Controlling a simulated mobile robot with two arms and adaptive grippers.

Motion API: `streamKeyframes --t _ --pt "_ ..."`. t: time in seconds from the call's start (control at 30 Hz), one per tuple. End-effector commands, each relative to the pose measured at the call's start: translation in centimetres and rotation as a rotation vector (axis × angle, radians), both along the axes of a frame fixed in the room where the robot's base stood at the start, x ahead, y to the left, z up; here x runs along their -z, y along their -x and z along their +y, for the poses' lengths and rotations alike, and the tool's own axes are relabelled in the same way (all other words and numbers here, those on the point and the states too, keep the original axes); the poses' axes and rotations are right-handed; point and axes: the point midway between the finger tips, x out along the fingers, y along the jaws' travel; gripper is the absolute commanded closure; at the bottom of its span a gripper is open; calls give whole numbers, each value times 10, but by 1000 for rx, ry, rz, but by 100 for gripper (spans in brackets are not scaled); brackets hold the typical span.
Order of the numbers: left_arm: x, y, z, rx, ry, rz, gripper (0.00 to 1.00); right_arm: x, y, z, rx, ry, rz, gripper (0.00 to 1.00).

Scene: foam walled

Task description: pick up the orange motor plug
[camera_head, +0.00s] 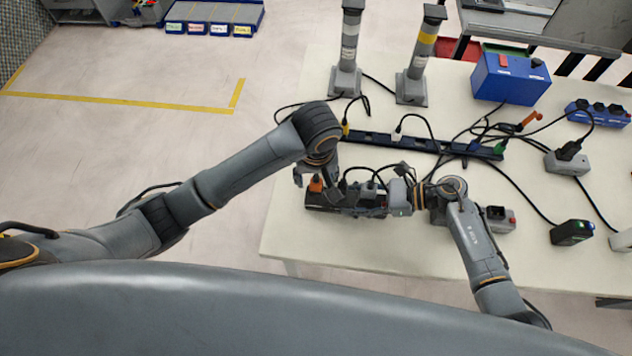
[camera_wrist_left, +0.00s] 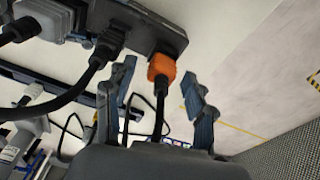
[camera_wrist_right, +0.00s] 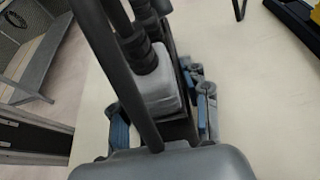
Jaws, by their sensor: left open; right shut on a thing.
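The orange motor plug (camera_head: 315,185) sits in the left end of a dark socket strip (camera_head: 318,201) near the table's front edge. In the left wrist view the orange plug (camera_wrist_left: 161,68) is in the end of the strip (camera_wrist_left: 150,28), its black cable running toward the camera. My left gripper (camera_head: 319,177) is open, with one finger on each side of the plug and gaps showing. My right gripper (camera_head: 390,197) is shut on the right end of the strip. In the right wrist view a grey plug (camera_wrist_right: 157,88) and cables partly hide the strip between its fingers.
Black plugs (camera_wrist_left: 110,40) stand in the strip beside the orange one. A long blue-black power strip (camera_head: 420,143) lies behind, with loose cables across the table. Two grey posts (camera_head: 347,60) and a blue box (camera_head: 510,78) stand farther back. The table's left front corner (camera_head: 280,235) is clear.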

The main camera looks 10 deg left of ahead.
Motion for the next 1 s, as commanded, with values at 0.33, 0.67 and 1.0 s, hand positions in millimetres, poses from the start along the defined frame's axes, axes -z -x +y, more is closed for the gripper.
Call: streamKeyframes --t 0.33,0.67,1.0 --pt "3 0 0 0 0 -1 60 0 0 0 1 1 0 93" --pt "3 -1 0 0 1 -1 100 0 0 0 1 1 0 93" --pt "-20 -2 -1 1 4 -6 100 0 0 0 2 1 0 93"
